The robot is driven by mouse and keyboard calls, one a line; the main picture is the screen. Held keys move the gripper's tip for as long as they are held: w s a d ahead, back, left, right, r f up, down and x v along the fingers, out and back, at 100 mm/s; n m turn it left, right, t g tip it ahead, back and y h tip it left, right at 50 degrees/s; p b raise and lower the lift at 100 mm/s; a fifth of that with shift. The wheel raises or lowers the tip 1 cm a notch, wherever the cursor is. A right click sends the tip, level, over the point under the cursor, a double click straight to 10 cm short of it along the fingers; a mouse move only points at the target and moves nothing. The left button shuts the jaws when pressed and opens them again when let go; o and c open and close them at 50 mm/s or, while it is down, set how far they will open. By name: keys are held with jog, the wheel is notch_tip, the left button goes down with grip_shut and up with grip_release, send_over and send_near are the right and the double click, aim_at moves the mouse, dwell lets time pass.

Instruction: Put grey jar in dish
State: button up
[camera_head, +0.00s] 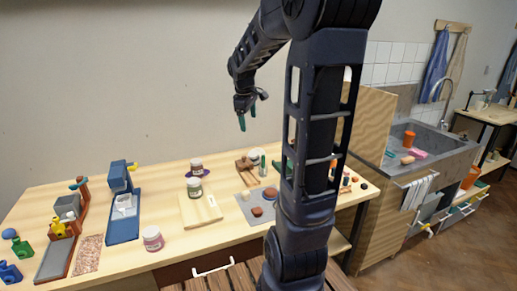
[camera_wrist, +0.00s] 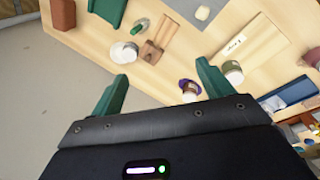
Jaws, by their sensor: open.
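My gripper (camera_head: 248,114) hangs in the air above the back of the table, open and empty. Its green fingers spread apart in the wrist view (camera_wrist: 162,75). A jar with a grey-green label (camera_head: 195,188) stands upright near the cream board; it also shows in the wrist view (camera_wrist: 232,74). Behind it a jar with a dark red label (camera_head: 196,167) stands over a flat purple piece, possibly the dish (camera_head: 187,174); this purple piece also shows in the wrist view (camera_wrist: 183,84). A pink-labelled jar (camera_head: 153,239) stands at the front. None is plainly grey.
A cream board (camera_head: 212,212) lies beside the jars, and a grey mat (camera_head: 244,205) with round brown pieces lies right of it. A wooden block (camera_head: 246,168) stands behind. A blue device (camera_head: 123,215) stands left. My arm hides part of the table's right side.

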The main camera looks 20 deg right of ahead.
jog(key=s+a+m+t+y, duration=0.1)
jog(key=s+m, duration=0.3)
jog(key=s, duration=0.8)
jog(key=s+a+f+m+t+y, duration=0.1)
jog(key=s+a+m, duration=0.3)
jog(key=s, duration=0.8)
jog(key=shift+a+m, duration=0.35)
jog(key=shift+m, duration=0.05)
jog(key=c, duration=0.4)
jog(key=shift+o, duration=0.2)
jog(key=shift+w, duration=0.15)
